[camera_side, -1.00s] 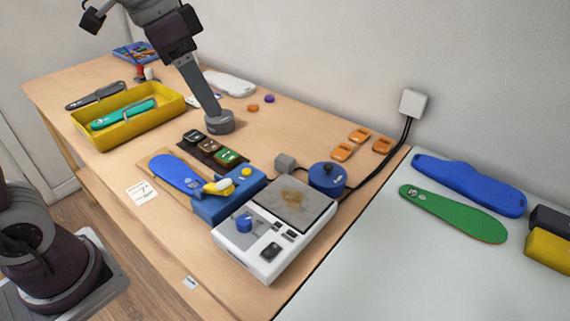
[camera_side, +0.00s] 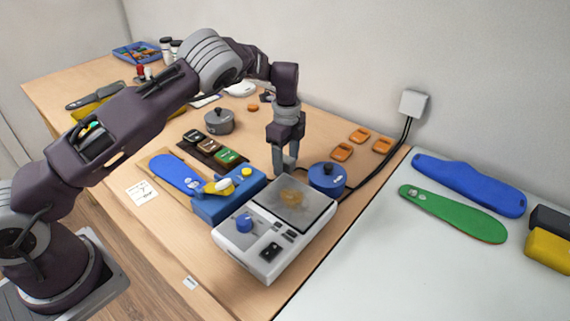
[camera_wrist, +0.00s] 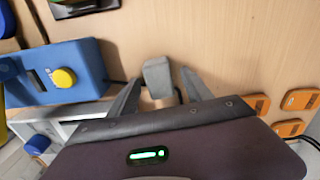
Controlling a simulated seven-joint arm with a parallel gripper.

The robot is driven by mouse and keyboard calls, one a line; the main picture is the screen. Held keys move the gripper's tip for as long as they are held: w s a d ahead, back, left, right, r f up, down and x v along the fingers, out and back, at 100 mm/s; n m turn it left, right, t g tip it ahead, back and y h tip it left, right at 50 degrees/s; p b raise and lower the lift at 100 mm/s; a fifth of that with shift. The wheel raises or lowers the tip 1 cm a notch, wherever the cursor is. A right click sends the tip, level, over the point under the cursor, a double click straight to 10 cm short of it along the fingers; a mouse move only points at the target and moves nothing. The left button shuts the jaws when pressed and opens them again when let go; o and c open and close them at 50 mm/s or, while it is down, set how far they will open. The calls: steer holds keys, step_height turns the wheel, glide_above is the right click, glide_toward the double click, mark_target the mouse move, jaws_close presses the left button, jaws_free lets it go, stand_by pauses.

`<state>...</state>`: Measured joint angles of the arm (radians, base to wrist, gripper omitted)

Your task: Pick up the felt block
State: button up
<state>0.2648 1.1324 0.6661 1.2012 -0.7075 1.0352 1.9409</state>
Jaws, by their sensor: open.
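The felt block (camera_wrist: 157,77) is a small grey block on the wooden table. In the wrist view it sits between the two finger tips, with bare table showing on both sides of it. My gripper (camera_side: 284,167) points down over the block's place, behind the white machine. My gripper (camera_wrist: 161,76) is open, with its fingers astride the block. In the side view the fingers mostly hide the block, so I cannot tell their exact height against it.
The white machine (camera_side: 252,243) with its grey plate stands just in front. A blue round pot (camera_side: 327,181) with a cable is close on the right. A blue box (camera_side: 212,209) stands at the left. Orange pieces (camera_side: 341,152) lie at the back right.

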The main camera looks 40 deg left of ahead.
mark_target(286, 159)
steer(key=shift+f, duration=0.25)
jaws_close()
step_height(286, 159, up, 10)
steer(key=shift+r, duration=0.1)
